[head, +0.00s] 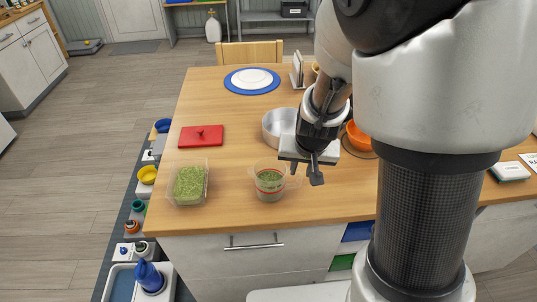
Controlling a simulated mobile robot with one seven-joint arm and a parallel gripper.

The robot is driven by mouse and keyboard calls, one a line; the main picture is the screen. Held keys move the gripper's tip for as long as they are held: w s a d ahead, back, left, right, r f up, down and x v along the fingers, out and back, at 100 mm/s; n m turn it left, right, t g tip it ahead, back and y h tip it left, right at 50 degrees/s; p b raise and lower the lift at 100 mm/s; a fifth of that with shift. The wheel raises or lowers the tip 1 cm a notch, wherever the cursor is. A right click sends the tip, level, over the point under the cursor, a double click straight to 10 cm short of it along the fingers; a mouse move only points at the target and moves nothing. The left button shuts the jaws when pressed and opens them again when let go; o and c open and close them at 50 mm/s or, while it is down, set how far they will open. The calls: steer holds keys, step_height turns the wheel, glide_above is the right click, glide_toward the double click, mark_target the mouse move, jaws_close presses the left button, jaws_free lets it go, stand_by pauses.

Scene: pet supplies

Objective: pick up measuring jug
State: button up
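The measuring jug (269,182) is a clear cup with red markings and green contents, standing upright near the front edge of the wooden table (230,217). My gripper (305,172) is just to the right of the jug's rim, over its handle side. The fingers point down and look spread apart, with nothing visible held between them. I cannot tell whether a finger touches the jug's handle.
A clear container of green pellets (188,184) stands left of the jug. A metal bowl (278,125) is behind it, an orange bowl (359,136) behind right, and a red lid (201,136) behind left. The table's front-left strip is clear.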

mark_target(301, 174)
steer(key=b+x, duration=0.2)
steer(key=x, duration=0.1)
steer(key=b+x, duration=0.1)
steer(key=x, duration=0.1)
steer(key=shift+s+d+f, duration=0.1)
steer(key=shift+s+f, duration=0.1)
steer(key=shift+f, duration=0.15)
steer(key=shift+c, duration=0.2)
jaws_close()
